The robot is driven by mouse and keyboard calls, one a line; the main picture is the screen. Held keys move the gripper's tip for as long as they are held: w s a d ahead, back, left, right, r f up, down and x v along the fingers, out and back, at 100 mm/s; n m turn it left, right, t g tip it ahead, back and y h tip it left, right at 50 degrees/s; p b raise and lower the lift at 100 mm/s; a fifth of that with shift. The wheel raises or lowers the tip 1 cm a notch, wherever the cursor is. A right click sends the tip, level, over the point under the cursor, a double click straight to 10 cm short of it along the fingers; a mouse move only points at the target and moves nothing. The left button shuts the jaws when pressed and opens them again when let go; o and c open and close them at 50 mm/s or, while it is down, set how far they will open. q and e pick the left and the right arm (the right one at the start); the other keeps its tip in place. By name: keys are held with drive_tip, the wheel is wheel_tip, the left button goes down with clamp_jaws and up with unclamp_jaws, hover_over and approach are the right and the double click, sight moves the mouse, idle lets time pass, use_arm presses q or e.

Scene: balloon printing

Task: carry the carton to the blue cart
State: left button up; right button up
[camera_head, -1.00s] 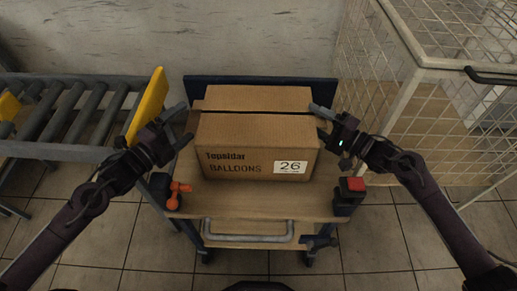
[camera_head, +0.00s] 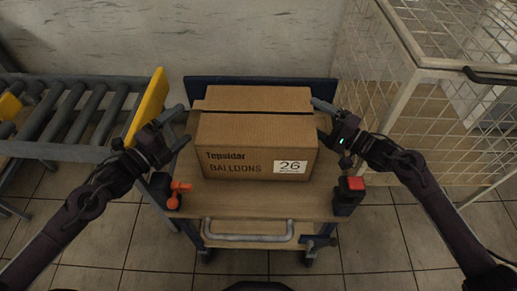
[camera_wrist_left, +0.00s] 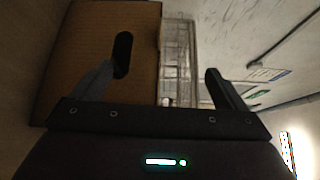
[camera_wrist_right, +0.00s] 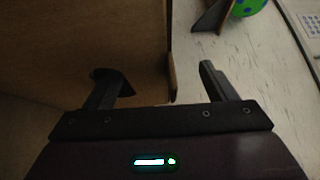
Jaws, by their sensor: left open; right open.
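The brown carton (camera_head: 257,141), printed "BALLOONS" with a white "26" label, rests upright on the wooden deck (camera_head: 262,203) of a cart with a dark blue back panel (camera_head: 258,84). My left gripper (camera_head: 181,127) is open at the carton's left side. The left wrist view shows one finger at the dark hand slot of the carton (camera_wrist_left: 75,45) and the other finger outside. My right gripper (camera_head: 319,117) is open at the right side. In the right wrist view, one finger is at a dark opening in the carton wall (camera_wrist_right: 90,35); its depth there is unclear.
A roller conveyor (camera_head: 60,115) with a yellow end plate (camera_head: 147,108) stands at left. A white wire cage (camera_head: 440,110) stands at right. The cart's grey handle (camera_head: 248,237) faces me. An orange part (camera_head: 181,186) and a red-topped block (camera_head: 354,184) sit at its front corners.

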drive_tip(key=shift+s+f, duration=0.25)
drive_tip(key=shift+f, duration=0.45)
wheel_tip(320, 180, up, 11)
drive_tip(key=shift+w+r, duration=0.2)
drive_tip(key=shift+w, duration=0.05)
drive_tip(key=d+p, duration=0.3)
drive_tip(key=d, duration=0.3)
drive_tip(key=shift+p, duration=0.3)
idle(0.4)
